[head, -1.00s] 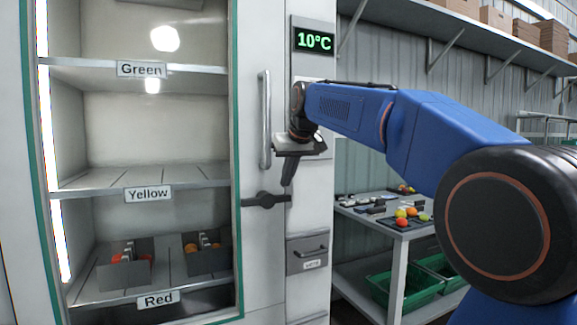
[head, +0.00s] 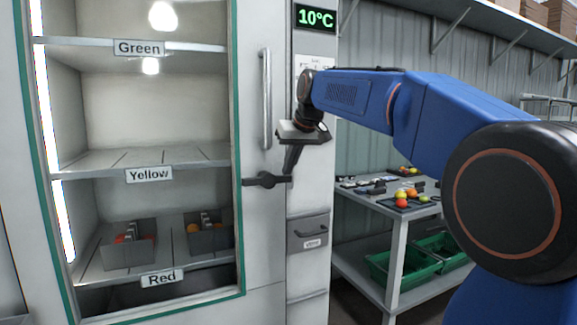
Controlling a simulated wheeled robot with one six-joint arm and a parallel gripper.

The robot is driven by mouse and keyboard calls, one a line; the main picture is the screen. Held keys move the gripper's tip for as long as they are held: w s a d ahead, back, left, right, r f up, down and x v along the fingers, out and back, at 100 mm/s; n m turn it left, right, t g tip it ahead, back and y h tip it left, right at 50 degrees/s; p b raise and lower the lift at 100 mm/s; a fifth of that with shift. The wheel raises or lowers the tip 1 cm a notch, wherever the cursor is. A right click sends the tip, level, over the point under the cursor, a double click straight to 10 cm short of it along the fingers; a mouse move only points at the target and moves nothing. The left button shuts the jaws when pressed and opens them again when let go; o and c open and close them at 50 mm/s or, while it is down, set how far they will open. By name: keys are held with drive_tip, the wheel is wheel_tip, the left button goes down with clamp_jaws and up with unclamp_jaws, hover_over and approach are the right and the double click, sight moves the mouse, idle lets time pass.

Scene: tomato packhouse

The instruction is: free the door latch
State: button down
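The door latch (head: 266,180) is a dark grey lever lying about level on the fridge door's right frame, below the vertical door handle (head: 265,98). My gripper (head: 289,172) points down at the latch's right end, in front of the cabinet's right panel. Its fingertips are at or very close to the lever end; I cannot tell whether they touch it. The fingers show as one dark narrow shape, so their opening is hidden. The glass door (head: 238,240) with its green edging looks shut.
Shelves labelled Green (head: 139,48), Yellow (head: 148,174) and Red (head: 161,278) are behind the glass. Two grey boxes with tomatoes stand on the Red shelf. A drawer (head: 308,234) is below my gripper. A metal table (head: 390,225) with tomatoes and green crates (head: 392,268) stands right.

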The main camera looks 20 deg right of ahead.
drive_tip(key=shift+d+f, duration=0.1)
drive_tip(key=shift+f, duration=0.05)
drive_tip(key=f+m+y, duration=0.1)
drive_tip(key=f+y, duration=0.3)
drive_tip(key=y, duration=0.1)
drive_tip(key=d+f+m+y, duration=0.1)
drive_tip(key=f+y, duration=0.1)
drive_tip(key=shift+m, duration=0.3)
drive_tip(key=shift+a+f, duration=0.1)
idle(0.8)
drive_tip(key=shift+w, duration=0.1)
